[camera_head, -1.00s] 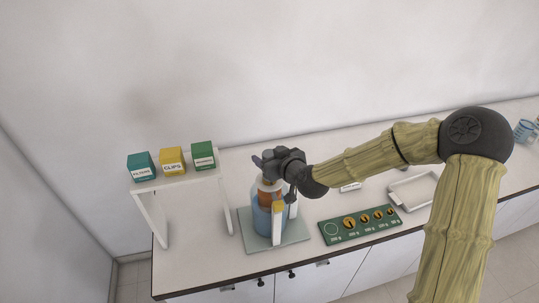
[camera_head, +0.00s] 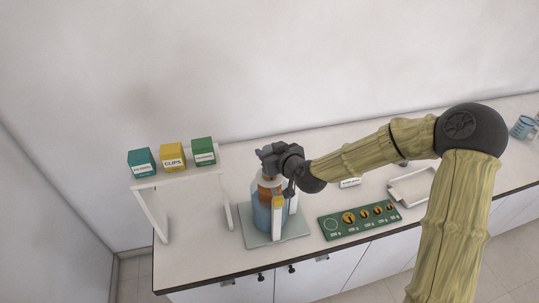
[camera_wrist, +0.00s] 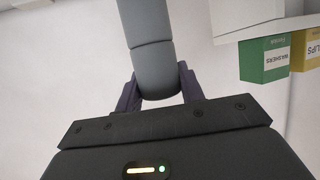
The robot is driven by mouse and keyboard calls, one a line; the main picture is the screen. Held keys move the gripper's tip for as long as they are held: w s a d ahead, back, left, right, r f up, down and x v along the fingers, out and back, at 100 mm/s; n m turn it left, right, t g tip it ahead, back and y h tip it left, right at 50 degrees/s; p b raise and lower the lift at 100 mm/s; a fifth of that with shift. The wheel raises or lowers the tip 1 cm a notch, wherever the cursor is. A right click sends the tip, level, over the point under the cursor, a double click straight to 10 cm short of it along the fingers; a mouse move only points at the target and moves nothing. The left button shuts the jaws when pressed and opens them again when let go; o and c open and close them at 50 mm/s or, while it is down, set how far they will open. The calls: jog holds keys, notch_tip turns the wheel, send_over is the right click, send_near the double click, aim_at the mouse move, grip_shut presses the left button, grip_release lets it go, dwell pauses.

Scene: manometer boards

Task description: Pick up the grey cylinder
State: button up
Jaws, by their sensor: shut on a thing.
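The grey cylinder (camera_wrist: 150,45) fills the top middle of the wrist view, long and smooth with a seam across it. My gripper (camera_wrist: 158,82) has a dark finger on each side of its near end and is shut on it. In the head view my gripper (camera_head: 268,158) is over a blue jar (camera_head: 262,215) with an orange-brown upper part. The cylinder cannot be told apart from the dark gripper there.
The jar and white uprights (camera_head: 277,220) stand on a pale plate (camera_head: 250,236). Left is a white shelf (camera_head: 150,215) with teal, yellow and green boxes. Right are a green weight board (camera_head: 335,235) and white tray (camera_head: 398,190).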

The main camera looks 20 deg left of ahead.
aim_at(269, 149)
jog(key=shift+r, duration=0.15)
notch_tip(269, 149, up, 10)
jog(key=b, duration=0.3)
dwell(0.4)
dwell(0.4)
